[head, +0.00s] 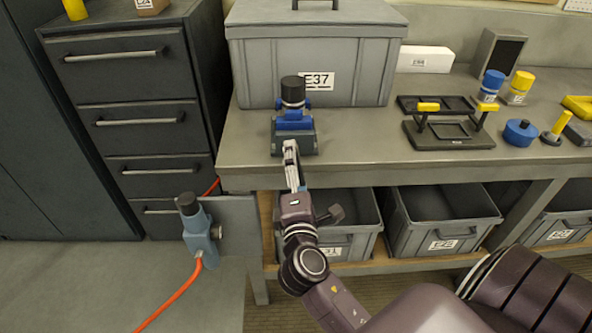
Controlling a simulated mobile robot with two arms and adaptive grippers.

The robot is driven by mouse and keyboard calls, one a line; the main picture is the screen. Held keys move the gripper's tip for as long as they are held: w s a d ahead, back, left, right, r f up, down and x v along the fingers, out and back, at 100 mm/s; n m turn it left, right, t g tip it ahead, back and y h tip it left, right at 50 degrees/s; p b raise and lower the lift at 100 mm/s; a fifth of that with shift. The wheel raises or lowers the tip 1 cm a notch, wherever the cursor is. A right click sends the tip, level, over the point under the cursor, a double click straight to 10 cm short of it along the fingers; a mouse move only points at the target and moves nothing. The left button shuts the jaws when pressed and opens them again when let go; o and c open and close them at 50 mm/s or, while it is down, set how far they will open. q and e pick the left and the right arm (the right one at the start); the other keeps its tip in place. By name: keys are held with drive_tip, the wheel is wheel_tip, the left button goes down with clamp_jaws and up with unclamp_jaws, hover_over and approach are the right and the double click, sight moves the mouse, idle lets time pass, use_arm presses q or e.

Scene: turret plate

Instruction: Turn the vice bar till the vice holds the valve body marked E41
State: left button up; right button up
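A small vice (293,138) with blue jaws and a dark grey base stands near the front edge of the bench. A black-capped cylinder with a pale band (292,92) stands upright at the blue jaws; I take it for the valve body, but no E41 mark is readable. Whether the jaws touch it, I cannot tell. My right gripper (290,152) comes up from below, its fingertips at the front of the vice. The fingers are seen edge-on and hide the vice bar, so I cannot tell whether they are closed on it. My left gripper is not in view.
A grey lidded crate marked E37 (347,70) stands behind the vice. A black rack (450,137) and blue and yellow parts lie to the right. Grey bins (443,218) sit under the bench. A blue tool (198,240) with an orange hose is at the left end.

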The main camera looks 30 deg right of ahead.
drive_tip(key=shift+a+f+m, duration=0.15)
drive_tip(key=shift+f+m, duration=0.15)
drive_tip(key=shift+f, duration=0.05)
idle(0.3)
